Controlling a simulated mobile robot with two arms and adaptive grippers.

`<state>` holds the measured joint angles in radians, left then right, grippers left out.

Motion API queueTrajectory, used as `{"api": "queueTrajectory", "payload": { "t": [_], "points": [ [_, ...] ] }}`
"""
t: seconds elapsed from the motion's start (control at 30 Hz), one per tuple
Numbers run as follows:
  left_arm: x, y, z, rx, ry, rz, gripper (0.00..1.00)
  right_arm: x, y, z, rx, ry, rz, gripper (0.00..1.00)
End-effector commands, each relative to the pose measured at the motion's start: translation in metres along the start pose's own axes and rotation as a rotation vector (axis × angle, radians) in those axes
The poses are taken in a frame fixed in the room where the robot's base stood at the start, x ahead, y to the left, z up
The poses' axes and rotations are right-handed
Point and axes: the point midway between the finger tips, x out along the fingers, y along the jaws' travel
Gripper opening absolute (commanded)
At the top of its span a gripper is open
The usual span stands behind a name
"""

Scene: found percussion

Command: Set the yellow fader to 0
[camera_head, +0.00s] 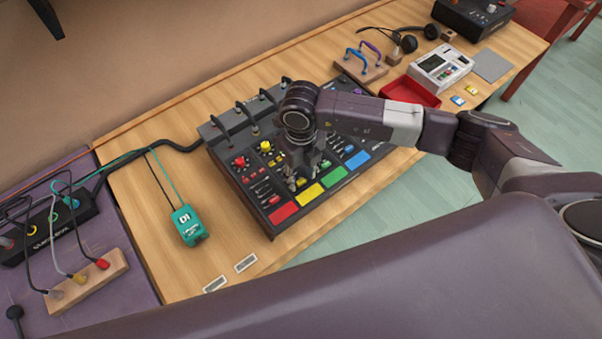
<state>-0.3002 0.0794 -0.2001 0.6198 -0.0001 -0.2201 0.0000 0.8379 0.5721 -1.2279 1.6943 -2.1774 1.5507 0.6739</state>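A black mixer (257,207) lies on the wooden table, with columns of coloured knobs, faders and pads. The yellow column has a yellow knob (265,146) at its top and a yellow pad (309,195) at its front end. The yellow fader between them is mostly hidden by my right gripper. My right gripper (304,178) points down over the yellow and green columns, close above the panel. I cannot tell whether its fingers touch a fader, or how far apart they are. My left gripper is not in view.
A teal DI box (187,226) lies left of the mixer. A black rail with clamps (242,117) runs along its back edge. A red tray (410,92) and a white device (440,66) are to the right. Bare table (145,210) shows at left.

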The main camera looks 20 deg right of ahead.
Motion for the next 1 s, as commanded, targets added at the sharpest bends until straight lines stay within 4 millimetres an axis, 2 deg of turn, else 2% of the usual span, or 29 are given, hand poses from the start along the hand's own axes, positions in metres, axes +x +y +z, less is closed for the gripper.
{"api": "queueTrajectory", "payload": {
  "t": [0.33, 0.67, 1.0],
  "points": [
    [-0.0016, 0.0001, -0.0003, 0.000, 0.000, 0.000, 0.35, 0.0070, 0.0005, -0.0001, -0.001, -0.001, 0.001, 0.36],
    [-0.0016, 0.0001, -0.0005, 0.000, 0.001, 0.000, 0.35, 0.0066, 0.0006, -0.0001, -0.001, -0.001, 0.001, 0.01],
    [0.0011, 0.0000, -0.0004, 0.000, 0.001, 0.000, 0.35, 0.0076, 0.0005, 0.0018, -0.001, -0.001, 0.001, 0.00]
  ]
}}
